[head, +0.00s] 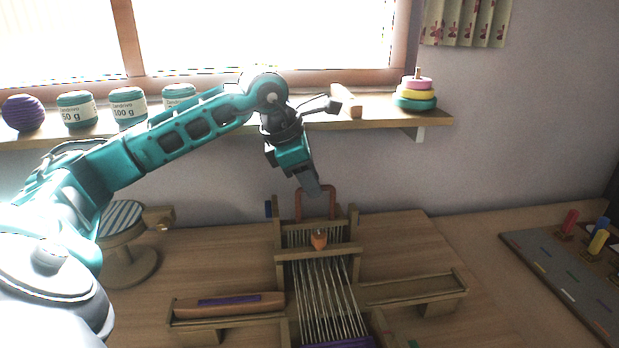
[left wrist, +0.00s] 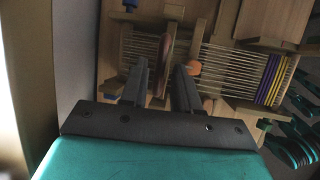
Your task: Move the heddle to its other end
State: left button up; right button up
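The loom (head: 319,257) stands on the table with pale warp threads running toward the front. The heddle (head: 300,205), with its red-brown arch handle, is at the loom's far end near the wall. My left gripper (head: 314,190) is above the loom at this handle. In the left wrist view my left gripper (left wrist: 161,75) is open, and the handle (left wrist: 168,50) shows between its fingers with gaps on both sides. An orange piece (head: 319,240) sits on the crossbar in front of the heddle. My right gripper is not in view.
A wooden shuttle with purple yarn (head: 228,304) lies on the left side tray; the right side tray (head: 415,290) looks empty. A striped round stand (head: 122,220) is at left. A shelf (head: 375,108) with yarn and a ring stacker (head: 416,93) runs above. A peg board (head: 570,275) lies at right.

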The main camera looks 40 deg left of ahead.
aim_at(318, 220)
pick_arm(q)
grip_shut()
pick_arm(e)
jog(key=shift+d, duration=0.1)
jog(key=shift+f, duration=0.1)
pick_arm(q)
jog(key=shift+f, duration=0.25)
notch_tip(318, 220, down, 5)
jog(key=b, duration=0.4)
jog(key=shift+d, duration=0.1)
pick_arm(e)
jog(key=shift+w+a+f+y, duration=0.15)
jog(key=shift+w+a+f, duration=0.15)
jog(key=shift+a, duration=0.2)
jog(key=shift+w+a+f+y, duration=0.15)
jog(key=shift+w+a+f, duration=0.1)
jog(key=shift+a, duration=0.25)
